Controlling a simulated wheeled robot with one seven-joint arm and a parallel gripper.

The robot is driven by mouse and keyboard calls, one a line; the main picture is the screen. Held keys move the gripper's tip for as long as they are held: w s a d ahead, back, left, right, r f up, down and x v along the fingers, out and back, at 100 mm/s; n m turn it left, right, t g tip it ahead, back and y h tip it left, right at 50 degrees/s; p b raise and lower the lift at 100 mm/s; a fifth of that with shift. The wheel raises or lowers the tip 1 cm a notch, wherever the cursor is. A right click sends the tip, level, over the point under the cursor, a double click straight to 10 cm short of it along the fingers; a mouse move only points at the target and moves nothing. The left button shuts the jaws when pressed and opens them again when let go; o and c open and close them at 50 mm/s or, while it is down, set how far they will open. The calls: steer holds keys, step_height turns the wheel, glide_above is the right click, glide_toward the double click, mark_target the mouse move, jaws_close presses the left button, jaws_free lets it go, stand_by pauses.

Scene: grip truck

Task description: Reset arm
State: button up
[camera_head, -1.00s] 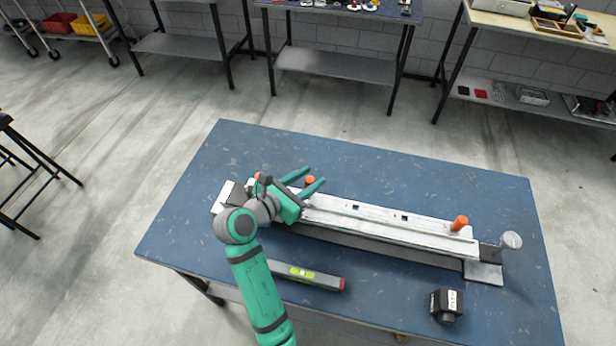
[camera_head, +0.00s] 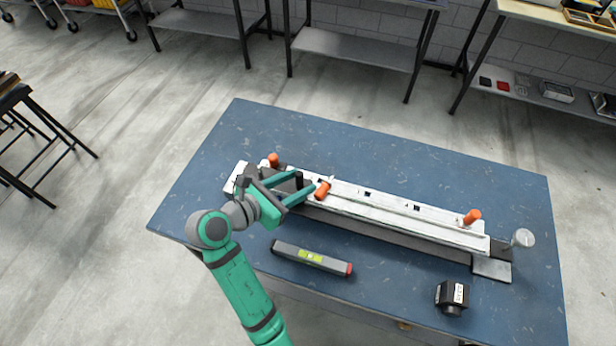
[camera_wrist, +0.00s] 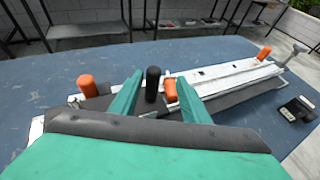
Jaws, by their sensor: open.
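My gripper (camera_head: 306,181) is open over the left end of a long white rail fixture (camera_head: 395,207) on the blue table (camera_head: 420,165). It also shows in the wrist view (camera_wrist: 158,76), with its green fingers spread. A black upright knob (camera_wrist: 153,78) appears between the fingers there; I cannot tell whether they touch it. A tilted orange handle (camera_head: 322,190) lies just beyond the fingertips. A second orange handle (camera_head: 273,160) stands at the fixture's left end, and a third (camera_head: 472,217) near its right end.
A level (camera_head: 312,258) lies on the table in front of the fixture. A small black box (camera_head: 452,297) sits at the front right. The table behind the fixture is clear.

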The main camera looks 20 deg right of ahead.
steer(key=shift+s+a+r, duration=0.25)
steer(key=shift+a+r, duration=0.05)
steer(key=shift+a, duration=0.25)
